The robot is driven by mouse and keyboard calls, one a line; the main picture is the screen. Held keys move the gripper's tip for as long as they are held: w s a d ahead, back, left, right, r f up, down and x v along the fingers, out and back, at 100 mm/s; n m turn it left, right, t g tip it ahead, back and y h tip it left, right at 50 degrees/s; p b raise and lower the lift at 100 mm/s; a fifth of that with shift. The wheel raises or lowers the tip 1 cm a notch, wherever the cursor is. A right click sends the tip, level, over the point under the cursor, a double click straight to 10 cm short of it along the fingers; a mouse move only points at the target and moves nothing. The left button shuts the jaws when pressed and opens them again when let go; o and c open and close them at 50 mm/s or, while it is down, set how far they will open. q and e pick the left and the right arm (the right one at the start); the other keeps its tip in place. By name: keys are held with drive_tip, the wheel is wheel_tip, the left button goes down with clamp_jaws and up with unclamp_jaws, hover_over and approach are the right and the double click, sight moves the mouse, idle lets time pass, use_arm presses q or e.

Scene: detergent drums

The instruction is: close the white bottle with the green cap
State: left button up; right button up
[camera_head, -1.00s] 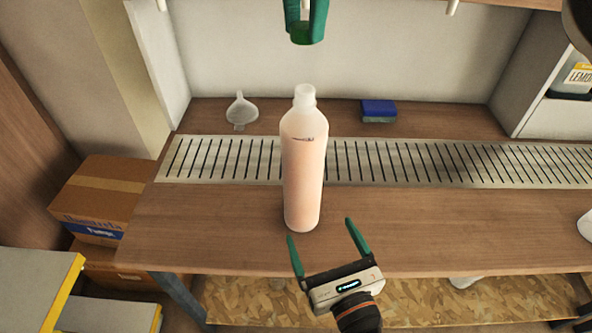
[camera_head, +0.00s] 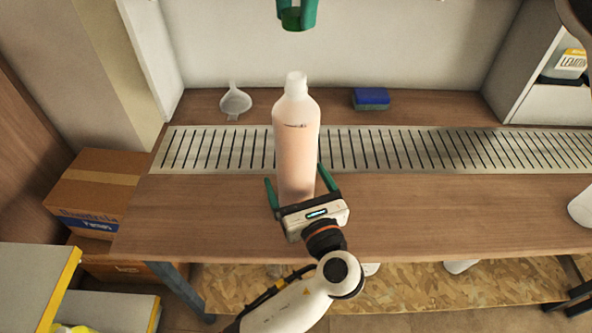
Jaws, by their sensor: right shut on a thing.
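A white bottle (camera_head: 298,135) with a pale pink body and an uncapped neck stands upright on the wooden counter. My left gripper (camera_head: 296,175) is low at the bottle, its green fingers on either side of the body. The fingers look open, about as wide apart as before; whether they touch the bottle is unclear. My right gripper (camera_head: 296,12) hangs at the top edge, above and beyond the bottle's neck. It is shut on the green cap (camera_head: 296,19), which blends with its green fingers. The upper part of this gripper is outside the view.
A white funnel (camera_head: 235,102) and a blue sponge (camera_head: 371,98) lie behind the slotted metal strip (camera_head: 420,150). A white object (camera_head: 582,207) stands at the right edge. Cardboard boxes (camera_head: 95,195) are left of the counter.

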use_arm(q)
drive_tip(key=shift+w+a, duration=0.25)
drive_tip(key=shift+w, duration=0.35)
drive_tip(key=shift+c, duration=0.5)
drive_tip(key=c, duration=1.4)
drive_tip(key=shift+o, duration=0.2)
use_arm(e)
hover_over(296, 95)
drive_tip(key=w, duration=0.1)
drive_tip(key=shift+w+f, duration=0.15)
drive_tip(key=shift+f, duration=2.3)
drive_tip(key=shift+f, duration=0.1)
drive_tip(key=shift+f, duration=0.8)
drive_tip(key=shift+f, duration=0.55)
